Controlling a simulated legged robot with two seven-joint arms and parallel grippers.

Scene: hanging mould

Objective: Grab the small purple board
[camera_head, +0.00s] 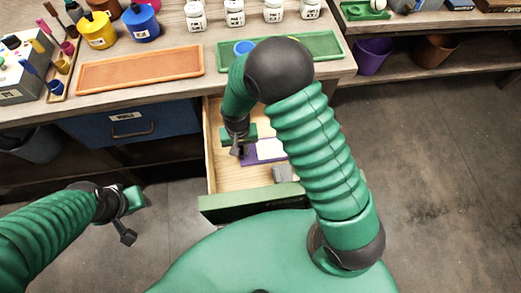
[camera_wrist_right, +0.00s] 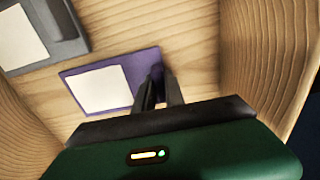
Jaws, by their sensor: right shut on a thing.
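The small purple board (camera_wrist_right: 128,73), with a white panel on its face, lies in an open wooden drawer. In the head view the purple board (camera_head: 249,157) shows partly, with my right arm covering some of it. My right gripper (camera_wrist_right: 157,82) reaches down into the drawer and is shut on the board's edge, beside the white panel. In the head view the right gripper (camera_head: 238,151) is at the board's left end. My left gripper (camera_head: 126,236) hangs over the floor at the left, away from the drawer; its finger gap is unclear.
The drawer's green front (camera_head: 250,204) and wooden side walls surround the right gripper. A grey board (camera_wrist_right: 45,35) with a white panel lies near the purple one. The workbench above holds an orange tray (camera_head: 140,70), a green tray (camera_head: 318,46), paint pots and white jars.

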